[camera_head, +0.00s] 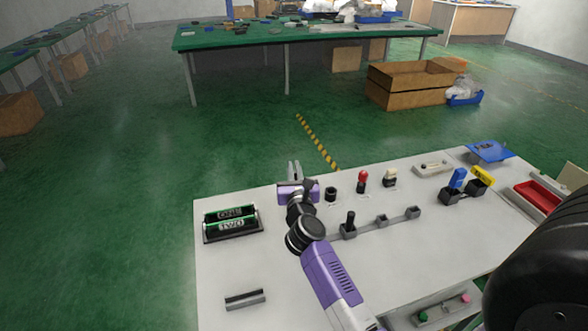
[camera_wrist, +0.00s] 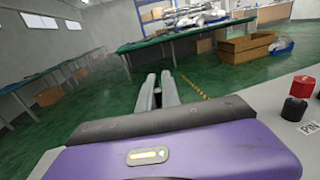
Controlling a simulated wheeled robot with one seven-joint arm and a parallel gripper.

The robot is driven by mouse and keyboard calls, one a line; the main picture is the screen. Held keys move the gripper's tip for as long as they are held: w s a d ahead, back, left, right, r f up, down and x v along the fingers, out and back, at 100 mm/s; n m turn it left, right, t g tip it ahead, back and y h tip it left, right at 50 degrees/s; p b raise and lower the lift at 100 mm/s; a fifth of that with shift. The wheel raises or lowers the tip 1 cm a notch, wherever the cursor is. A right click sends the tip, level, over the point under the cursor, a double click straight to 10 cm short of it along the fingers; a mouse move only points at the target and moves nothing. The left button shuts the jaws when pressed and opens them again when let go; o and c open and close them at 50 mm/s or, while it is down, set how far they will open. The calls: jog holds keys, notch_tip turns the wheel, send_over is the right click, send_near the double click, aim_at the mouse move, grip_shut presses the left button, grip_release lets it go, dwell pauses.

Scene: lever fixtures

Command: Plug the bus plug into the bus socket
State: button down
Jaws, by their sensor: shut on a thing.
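My gripper (camera_head: 294,169) is over the far left edge of the white board, its fingers pointing away from me. In the wrist view its two grey fingers (camera_wrist: 158,92) lie nearly parallel, close together. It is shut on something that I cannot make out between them. A grey strip with several small dark boxes lies on the board; its left box (camera_head: 348,231) has a black upright knob, and the middle box (camera_head: 382,220) and right box (camera_head: 413,212) show none. I cannot tell for sure which parts are the bus plug and bus socket.
A black cylinder (camera_head: 331,194), red knob (camera_head: 362,179) and white knob (camera_head: 390,177) stand right of my gripper. Blue (camera_head: 457,178) and yellow (camera_head: 482,176) levers are farther right. A black panel (camera_head: 232,225) lies left. Open floor lies beyond the board (camera_head: 300,293).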

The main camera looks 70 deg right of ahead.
jog(key=shift+f+b, duration=1.5)
jog(key=shift+f, duration=0.35)
jog(key=c, duration=1.5)
grip_release()
jog(key=shift+a, duration=0.1)
jog(key=v, duration=0.7)
jog(key=shift+s+a+b, duration=0.2)
jog(key=shift+a+b, duration=0.05)
jog(key=shift+b, duration=0.05)
jog(key=shift+r, duration=0.1)
